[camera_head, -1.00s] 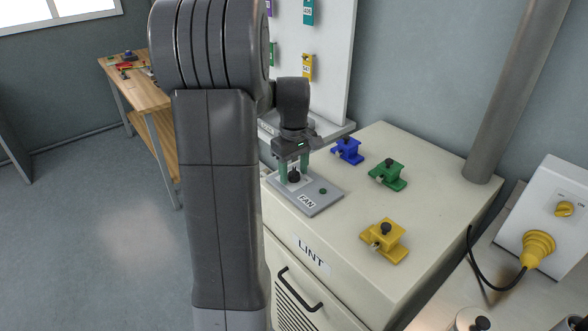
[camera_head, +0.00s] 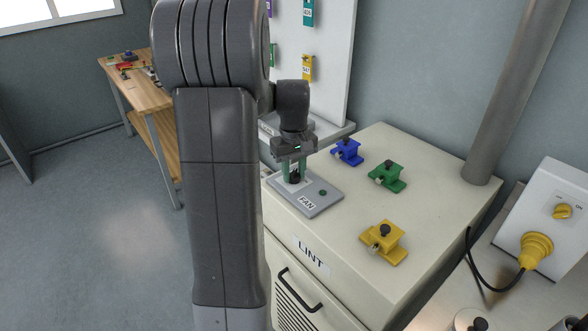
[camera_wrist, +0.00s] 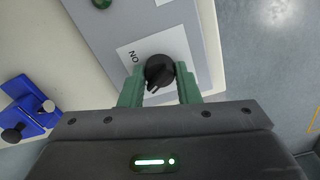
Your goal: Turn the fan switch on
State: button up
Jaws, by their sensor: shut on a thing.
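The fan switch is a black rotary knob (camera_wrist: 159,71) on a grey plate labelled FAN (camera_head: 318,200), on top of the cream cabinet. My gripper (camera_head: 294,172) points down at the plate. In the wrist view my green fingers (camera_wrist: 160,86) are shut on the knob, one on each side. The knob's pointer is turned toward the lower left of that view. The letters ON show left of the knob; the other marking is hidden. A small green button or lamp (camera_head: 323,193) sits on the same plate, and also shows in the wrist view (camera_wrist: 102,3).
A blue clamp-like fixture (camera_head: 347,151), a green one (camera_head: 387,175) and a yellow one (camera_head: 384,241) stand on the cabinet top (camera_head: 425,190). A grey post (camera_head: 512,95) and a white switch box (camera_head: 553,215) with a yellow plug are at right.

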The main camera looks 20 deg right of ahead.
aim_at(294, 171)
jog(key=m, duration=0.3)
jog(key=shift+m+p, duration=0.4)
jog(key=m, duration=0.3)
jog(key=shift+m+p, duration=0.3)
jog(key=shift+p, duration=0.05)
jog(key=m, duration=0.3)
jog(key=shift+m, duration=0.3)
jog(key=shift+m+p, duration=0.4)
jog(key=shift+m, duration=1.5)
jog(key=o, duration=1)
jog(key=shift+c, duration=0.2)
notch_tip(294, 171, up, 14)
